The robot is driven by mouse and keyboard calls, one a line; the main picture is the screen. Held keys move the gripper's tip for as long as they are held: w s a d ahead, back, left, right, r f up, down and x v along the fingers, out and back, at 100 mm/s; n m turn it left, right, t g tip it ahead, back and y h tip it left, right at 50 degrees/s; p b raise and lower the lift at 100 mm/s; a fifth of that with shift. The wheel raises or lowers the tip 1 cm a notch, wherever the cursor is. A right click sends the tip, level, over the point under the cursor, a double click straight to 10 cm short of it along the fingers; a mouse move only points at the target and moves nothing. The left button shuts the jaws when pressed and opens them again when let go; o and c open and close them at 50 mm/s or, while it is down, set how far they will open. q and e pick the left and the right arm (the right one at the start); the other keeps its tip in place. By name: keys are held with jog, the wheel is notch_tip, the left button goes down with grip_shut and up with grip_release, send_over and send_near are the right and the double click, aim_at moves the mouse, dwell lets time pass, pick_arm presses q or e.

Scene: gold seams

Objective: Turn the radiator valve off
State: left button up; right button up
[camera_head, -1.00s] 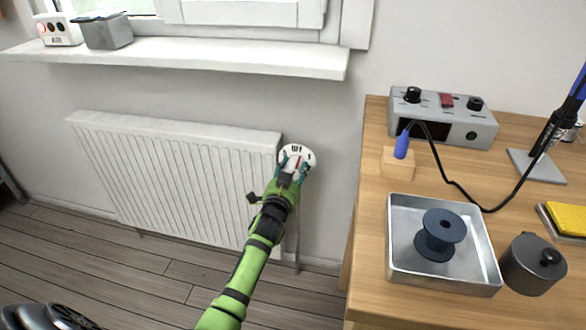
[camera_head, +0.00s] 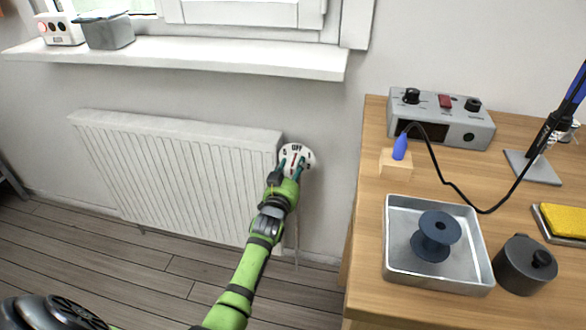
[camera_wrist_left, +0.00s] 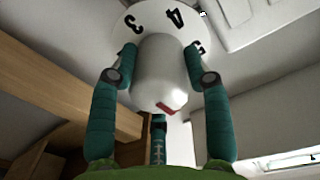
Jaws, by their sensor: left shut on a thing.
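The radiator valve (camera_head: 307,152) is a round white dial at the radiator's right end. In the head view OFF is printed at its top, and a reddish mark shows just below that word. The exact pointer alignment is hard to tell.
The white radiator (camera_head: 180,170) stands left of the valve, under a window sill (camera_head: 200,57). A wooden table (camera_head: 365,230) stands to the right, bearing a metal tray (camera_head: 440,283), a spool (camera_head: 436,230) and a grey control box (camera_head: 440,120). Wall separates valve and table.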

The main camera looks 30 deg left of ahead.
pick_arm(q)
jog(key=shift+a+r, duration=0.15)
jog(key=o, duration=1.1)
jog(key=shift+o, duration=0.2)
jog(key=shift+s+d+f, duration=0.2)
jog(key=shift+s+f, duration=0.05)
jog(key=shift+s, duration=0.25)
jog(key=v, duration=1.1)
